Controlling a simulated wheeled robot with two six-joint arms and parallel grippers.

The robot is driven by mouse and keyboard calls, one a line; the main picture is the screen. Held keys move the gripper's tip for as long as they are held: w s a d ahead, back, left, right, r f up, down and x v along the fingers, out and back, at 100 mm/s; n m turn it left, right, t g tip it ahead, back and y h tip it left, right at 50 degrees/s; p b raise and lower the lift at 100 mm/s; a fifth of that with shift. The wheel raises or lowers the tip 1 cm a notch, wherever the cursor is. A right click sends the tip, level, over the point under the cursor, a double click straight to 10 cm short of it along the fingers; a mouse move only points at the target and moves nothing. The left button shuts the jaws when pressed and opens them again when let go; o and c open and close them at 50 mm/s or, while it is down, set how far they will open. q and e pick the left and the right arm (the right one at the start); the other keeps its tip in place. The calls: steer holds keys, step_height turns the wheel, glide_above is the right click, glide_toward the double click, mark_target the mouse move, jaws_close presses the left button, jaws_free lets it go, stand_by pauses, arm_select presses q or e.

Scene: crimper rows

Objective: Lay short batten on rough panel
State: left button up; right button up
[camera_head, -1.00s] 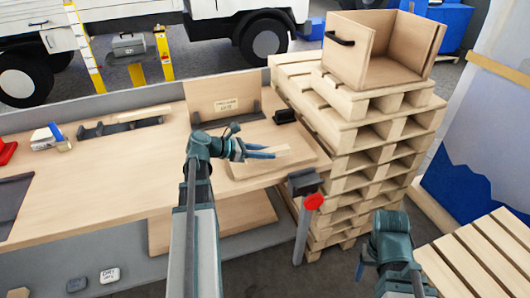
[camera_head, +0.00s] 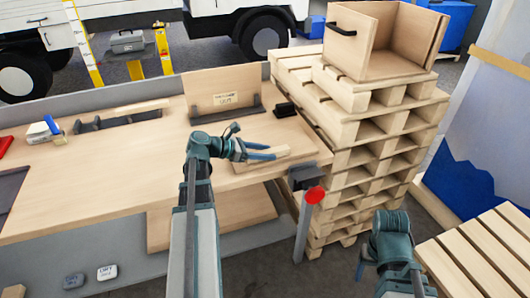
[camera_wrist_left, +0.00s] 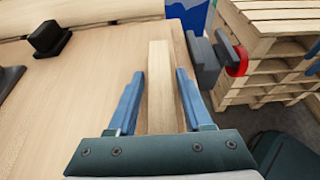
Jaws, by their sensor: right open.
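A short pale batten (camera_head: 268,162) lies on the workbench near its right end. In the left wrist view the batten (camera_wrist_left: 159,80) runs between the two blue fingers of my left gripper (camera_wrist_left: 158,92), with a gap on both sides. My left gripper (camera_head: 262,152) is open around it and not closed on it. A pale wooden panel (camera_head: 205,103) with a small label stands upright at the bench's back. Another wooden panel (camera_head: 215,220) leans below the bench. I cannot tell which is the rough panel. My right gripper (camera_head: 360,271) is open and empty at the lower right.
The workbench (camera_head: 100,185) has clear room at left centre. A dark rack (camera_head: 120,120) with a strip of wood is at the back. A clamp with a red knob (camera_head: 315,195) is at the bench's right corner. Stacked pallets (camera_head: 350,160) carrying an open box (camera_head: 385,45) stand beside it.

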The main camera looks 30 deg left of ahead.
arm_select(q)
steer(key=shift+o, duration=1)
steer(key=p+v, duration=0.5)
steer(key=v, duration=0.7)
steer(key=shift+a+r, duration=0.1)
steer(key=shift+r, duration=0.1)
steer(key=shift+v, duration=0.8)
steer(key=shift+f, duration=0.1)
steer(key=d+f+m+g+y+p, duration=0.1)
steer(key=d+f+m+g+p, duration=0.2)
steer(key=d+m, duration=0.65)
steer(key=d+f+m+g+y+p, duration=0.1)
steer(key=d+f+m+g, duration=0.35)
steer(key=d, duration=1.05)
steer(key=s+d+m+g+y+p, duration=0.1)
steer(key=s+d+m+y, duration=0.2)
steer(key=d+m, duration=0.4)
steer(key=s+d+r+m+g+y+p, duration=0.1)
steer(key=s+d+m+g+y+p, duration=0.1)
steer(key=s+d+m+y, duration=0.2)
steer(key=d+m+y, duration=0.1)
steer(key=d+m, duration=0.2)
steer(key=m, duration=0.3)
steer(key=shift+d+m, duration=0.2)
steer(key=shift+m, duration=0.2)
